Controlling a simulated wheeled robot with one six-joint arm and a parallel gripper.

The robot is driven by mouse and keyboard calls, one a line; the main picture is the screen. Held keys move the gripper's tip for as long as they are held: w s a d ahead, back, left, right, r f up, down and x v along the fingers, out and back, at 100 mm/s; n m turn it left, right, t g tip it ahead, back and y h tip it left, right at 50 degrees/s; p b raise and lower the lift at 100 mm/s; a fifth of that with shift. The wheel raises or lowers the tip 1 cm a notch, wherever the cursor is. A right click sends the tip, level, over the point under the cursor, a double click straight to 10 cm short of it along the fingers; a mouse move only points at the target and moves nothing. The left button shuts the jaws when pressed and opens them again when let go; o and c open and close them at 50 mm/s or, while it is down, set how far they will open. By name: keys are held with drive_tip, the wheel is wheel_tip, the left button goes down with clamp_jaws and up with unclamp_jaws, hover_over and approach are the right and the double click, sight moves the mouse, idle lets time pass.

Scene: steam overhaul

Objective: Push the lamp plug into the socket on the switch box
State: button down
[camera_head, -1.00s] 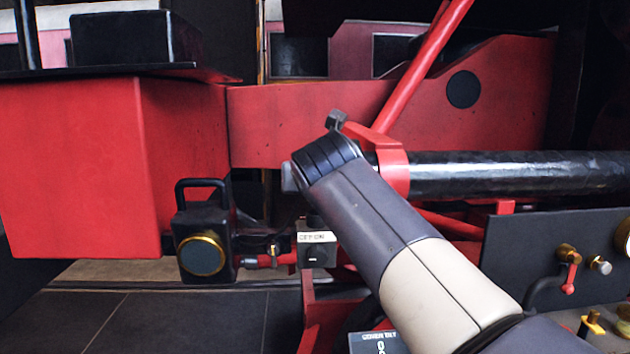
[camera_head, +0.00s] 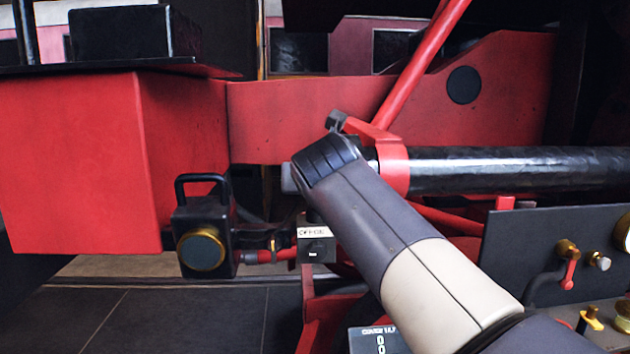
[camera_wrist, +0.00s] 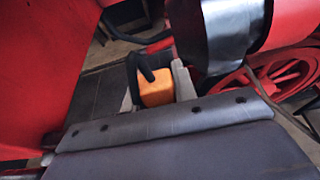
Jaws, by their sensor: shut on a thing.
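An orange plug (camera_wrist: 156,90) with a black cable (camera_wrist: 134,68) sits between the two grey fingers of my gripper (camera_wrist: 157,94) in the wrist view. The black lamp (camera_head: 202,250) with a brass-rimmed lens and a carrying handle stands at lower left in the head view. The switch box (camera_head: 316,246), grey with a white label on top, is to the right of the lamp. A red fitting (camera_head: 282,255) runs between them at the box's left side. In the head view my gripper is mostly hidden among dark shapes there. I cannot tell whether plug and socket touch.
A black cylinder (camera_head: 500,170) with a red bracket (camera_head: 392,165) is at right. A dark panel with brass valves (camera_head: 567,250) is at lower right. Dark floor (camera_head: 190,315) is clear at front left.

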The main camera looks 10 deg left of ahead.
drive_tip(key=shift+f, duration=1.05)
idle(1.4)
drive_tip(key=c, duration=1.1)
unclamp_jaws()
drive_tip(key=shift+o, duration=0.2)
drive_tip(key=b+v, duration=0.2)
drive_tip(key=v, duration=0.8)
drive_tip(key=shift+s+d+r, duration=0.15)
drive_tip(key=shift+s+r, duration=0.05)
drive_tip(key=shift+s, duration=0.15)
drive_tip(key=shift+w, duration=0.1)
drive_tip(key=p+x, duration=0.2)
drive_tip(key=x, duration=0.8)
drive_tip(key=shift+w+f, duration=0.2)
drive_tip(key=shift+w, duration=0.15)
drive_tip(key=shift+s+r, duration=0.1)
drive_tip(key=shift+r, duration=0.25)
